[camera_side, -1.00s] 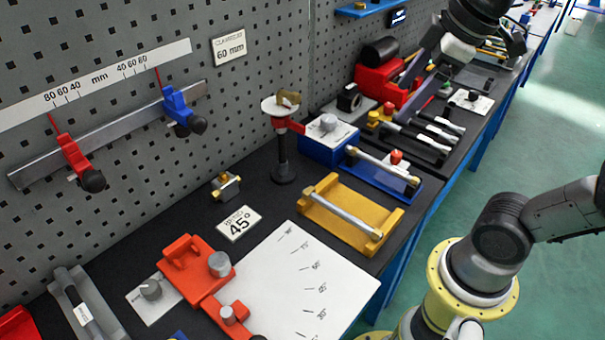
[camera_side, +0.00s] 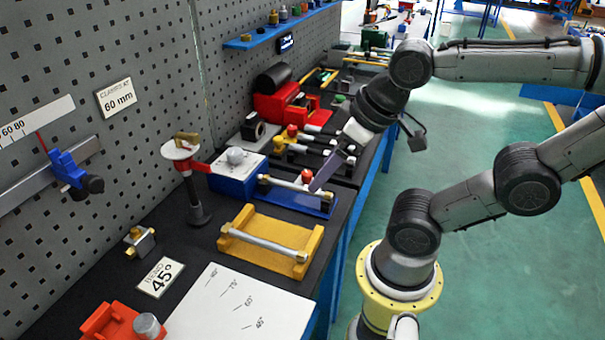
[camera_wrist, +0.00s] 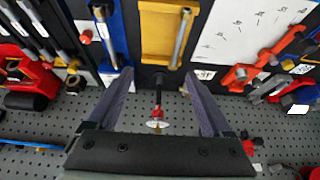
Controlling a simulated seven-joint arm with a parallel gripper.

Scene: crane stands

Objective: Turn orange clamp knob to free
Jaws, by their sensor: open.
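The orange clamp (camera_side: 105,322) is at the bottom left of the side view, cut off by the frame edge. Its grey round knob (camera_side: 147,326) shows beside the white angle sheet (camera_side: 240,305). In the wrist view, orange clamp parts (camera_wrist: 240,75) lie right of the fingers, at the sheet's edge. I cannot read the knob's setting. My gripper (camera_side: 322,180) is open and empty, pointing down near the blue fixture (camera_side: 325,203) with its silver rod and red knob. It is well away from the orange clamp. Both fingers (camera_wrist: 147,60) show apart in the wrist view.
A yellow cradle (camera_side: 285,262) with a silver rod lies between my gripper and the sheet. A tall black stand (camera_side: 198,205) with a white disc rises beside a blue box (camera_side: 225,183). A brass-knobbed block (camera_side: 140,240) and 45° card (camera_side: 160,278) lie left. The pegboard bounds the bench.

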